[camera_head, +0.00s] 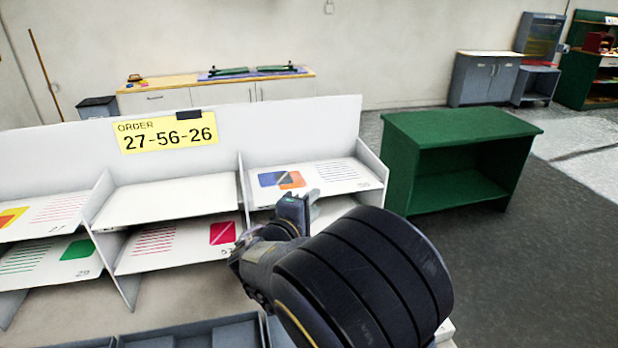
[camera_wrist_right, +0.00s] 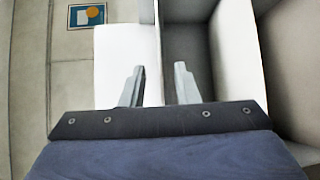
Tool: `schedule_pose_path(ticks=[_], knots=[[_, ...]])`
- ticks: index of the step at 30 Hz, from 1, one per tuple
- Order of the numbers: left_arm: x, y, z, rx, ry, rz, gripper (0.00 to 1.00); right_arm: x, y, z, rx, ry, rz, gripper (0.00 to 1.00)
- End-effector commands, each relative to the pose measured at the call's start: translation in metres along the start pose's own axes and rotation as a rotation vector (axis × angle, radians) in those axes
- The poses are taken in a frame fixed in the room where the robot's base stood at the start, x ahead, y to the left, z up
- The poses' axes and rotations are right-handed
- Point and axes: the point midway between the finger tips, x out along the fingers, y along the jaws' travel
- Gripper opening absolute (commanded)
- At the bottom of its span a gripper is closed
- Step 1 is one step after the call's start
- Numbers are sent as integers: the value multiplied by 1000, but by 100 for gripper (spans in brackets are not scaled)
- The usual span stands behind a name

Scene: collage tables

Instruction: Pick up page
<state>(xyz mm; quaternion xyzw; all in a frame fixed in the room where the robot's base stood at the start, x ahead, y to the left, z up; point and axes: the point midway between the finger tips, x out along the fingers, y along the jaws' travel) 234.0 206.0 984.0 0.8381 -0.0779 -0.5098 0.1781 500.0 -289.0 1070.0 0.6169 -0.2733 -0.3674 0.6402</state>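White pages with coloured shapes and text lines lie in a white two-row rack. The upper right page (camera_head: 335,172) has blue and orange shapes; the lower middle page (camera_head: 165,247) has a red square. The lower left page (camera_head: 40,262) has a green shape, and the upper left page (camera_head: 50,213) a yellow and red one. My right gripper (camera_head: 296,210) is at the right column, in front of the lower compartment, whose contents it partly hides. In the right wrist view its fingers (camera_wrist_right: 158,85) are apart, with a white flat surface (camera_wrist_right: 125,55) near them. My left gripper is out of view.
A yellow order sign (camera_head: 166,131) reading 27-56-26 is on the rack's back panel. The upper middle compartment (camera_head: 165,200) looks empty. Grey-blue trays (camera_head: 190,335) lie at the front edge. A green open cabinet (camera_head: 455,150) stands to the right, with free floor beyond.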

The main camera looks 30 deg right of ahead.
Motion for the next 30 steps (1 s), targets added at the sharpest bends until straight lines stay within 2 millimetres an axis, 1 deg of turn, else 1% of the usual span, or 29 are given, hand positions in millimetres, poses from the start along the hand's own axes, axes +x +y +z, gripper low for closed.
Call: schedule_pose_path(ticks=[3,6,8,11,17,23,24,30], knots=[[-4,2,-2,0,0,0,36,19,2,1,-3,-5,0,28],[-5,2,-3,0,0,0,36,34,1,1,-3,-4,-1,28],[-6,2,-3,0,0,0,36,40,1,1,-1,-4,-1,28],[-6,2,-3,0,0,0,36,45,0,0,-1,-1,-2,28],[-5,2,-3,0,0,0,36,45,0,0,0,-1,-2,28],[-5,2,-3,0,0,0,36,45,0,0,0,-1,-3,2],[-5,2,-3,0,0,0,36,45,0,0,0,-1,-3,0],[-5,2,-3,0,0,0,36,44,0,0,0,-1,-3,0]])
